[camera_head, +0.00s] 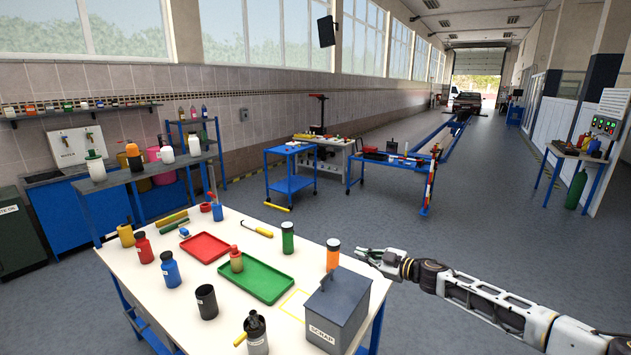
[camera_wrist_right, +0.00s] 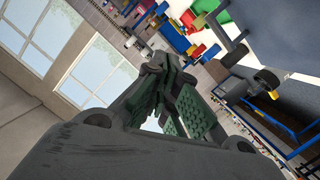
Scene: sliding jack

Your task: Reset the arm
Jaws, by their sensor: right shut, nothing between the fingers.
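My right arm (camera_head: 480,297) reaches in from the right in the head view. My left gripper is in neither view.
The white table (camera_head: 215,329) holds a red tray (camera_head: 204,247), a green tray (camera_head: 262,283), several bottles, a dark cup (camera_head: 206,302) and a yellow-handled tool (camera_head: 258,230). Blue carts (camera_head: 291,182) stand farther back. The floor right of the table is open.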

